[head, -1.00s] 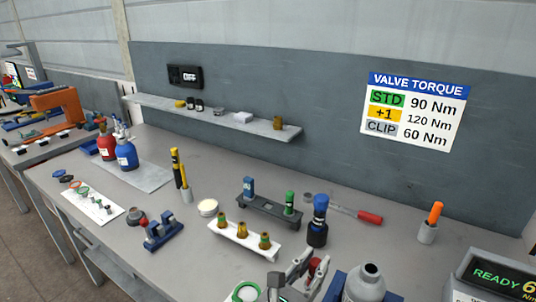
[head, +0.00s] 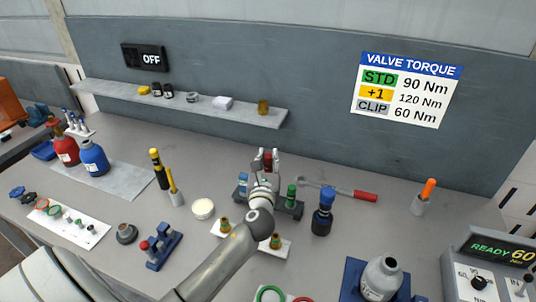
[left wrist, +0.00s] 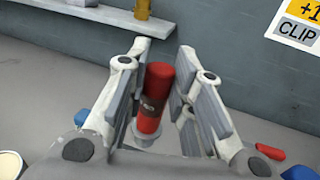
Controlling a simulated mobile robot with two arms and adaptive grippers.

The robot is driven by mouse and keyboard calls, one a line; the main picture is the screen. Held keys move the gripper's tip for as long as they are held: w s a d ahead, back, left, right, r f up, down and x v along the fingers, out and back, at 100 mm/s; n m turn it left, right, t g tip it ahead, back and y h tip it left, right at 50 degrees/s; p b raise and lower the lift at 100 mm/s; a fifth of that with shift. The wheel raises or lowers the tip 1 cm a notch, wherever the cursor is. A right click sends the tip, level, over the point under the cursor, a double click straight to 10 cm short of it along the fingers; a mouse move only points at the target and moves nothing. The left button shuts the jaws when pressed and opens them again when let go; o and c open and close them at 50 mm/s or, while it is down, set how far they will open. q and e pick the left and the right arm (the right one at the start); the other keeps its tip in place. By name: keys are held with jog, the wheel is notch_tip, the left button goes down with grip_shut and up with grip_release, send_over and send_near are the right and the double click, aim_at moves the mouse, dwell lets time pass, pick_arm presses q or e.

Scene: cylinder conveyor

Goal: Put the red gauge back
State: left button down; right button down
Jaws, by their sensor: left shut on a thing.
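The red gauge (head: 267,158) is a red cylinder held upright between the fingers of my left gripper (head: 264,160). In the left wrist view the red gauge (left wrist: 153,98) stands between the two finger pads, with a grey part at its lower end. The dark rack (head: 290,209) is below and behind the gripper, with a blue gauge (head: 243,181) at its left and a green gauge (head: 291,195) at its right. My gripper and arm hide the rack's middle, so I cannot tell whether the red gauge touches it. My right gripper is not in view.
A white tray (head: 279,252) with brass fittings lies in front of the rack, partly under my arm. A blue-capped dark bottle (head: 321,219) stands right of the rack. A red-handled wrench (head: 364,196) lies behind. A white cup (head: 203,208) stands to the left.

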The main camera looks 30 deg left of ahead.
pick_arm(q)
jog(key=shift+f, duration=0.25)
jog(key=shift+a+f+b, duration=0.2)
jog(key=shift+f+b, duration=0.45)
jog(key=shift+b, duration=0.2)
notch_tip(320, 180, down, 3)
jog(key=b, duration=0.3)
jog(key=shift+d+f+b, duration=0.1)
jog(key=shift+f+b, duration=0.05)
jog(key=shift+b, duration=0.25)
jog(key=shift+f, duration=0.3)
jog(key=shift+f+b, duration=0.4)
